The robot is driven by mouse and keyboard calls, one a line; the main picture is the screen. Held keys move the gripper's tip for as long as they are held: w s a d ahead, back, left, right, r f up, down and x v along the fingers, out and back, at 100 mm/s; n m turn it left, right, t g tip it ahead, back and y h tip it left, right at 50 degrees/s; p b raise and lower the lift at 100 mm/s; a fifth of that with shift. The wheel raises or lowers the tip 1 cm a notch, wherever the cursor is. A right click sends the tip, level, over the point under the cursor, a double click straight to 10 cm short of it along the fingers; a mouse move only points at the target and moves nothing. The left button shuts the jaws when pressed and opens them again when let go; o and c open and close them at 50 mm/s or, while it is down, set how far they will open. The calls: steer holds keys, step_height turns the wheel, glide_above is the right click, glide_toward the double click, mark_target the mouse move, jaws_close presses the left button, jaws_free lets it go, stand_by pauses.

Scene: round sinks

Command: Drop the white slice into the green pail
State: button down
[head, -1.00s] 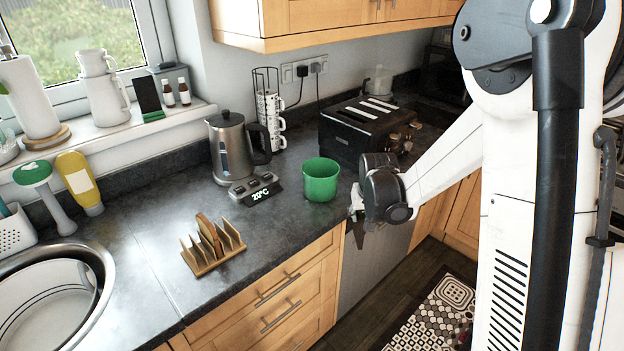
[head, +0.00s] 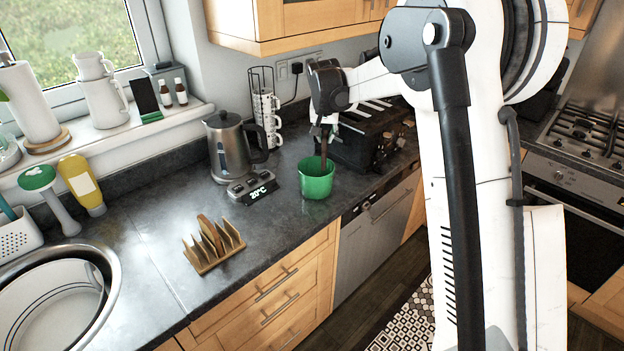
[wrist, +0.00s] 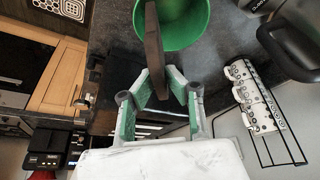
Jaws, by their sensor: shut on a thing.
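The green pail (head: 316,186) stands upright on the dark counter, in front of the toaster. It also shows at the top of the wrist view (wrist: 196,40). My gripper (head: 323,130) is above the pail, pointing down. Its fingers (wrist: 162,88) are shut on a thin slice (wrist: 154,48), seen edge-on and looking dark brown here rather than white. In the head view the slice (head: 324,148) hangs down, its lower end at the pail's opening. In the wrist view it overlaps the pail's left rim. I cannot tell whether it touches the pail.
The black toaster (head: 372,148) stands close behind and right of the pail. A kettle (head: 228,150), a display showing 20°C (head: 252,190) and a mug rack (head: 268,115) are to the left. A wooden rack (head: 207,262) holds a brown slice.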

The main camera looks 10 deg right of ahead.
step_height(320, 180, down, 6)
steer(key=b, duration=0.2)
steer(key=shift+w+a, duration=0.15)
steer(key=shift+a, duration=0.25)
steer(key=c, duration=1.7)
jaws_free()
steer(key=shift+o, duration=0.2)
steer(key=shift+r, duration=0.1)
steer(key=v, duration=1.2)
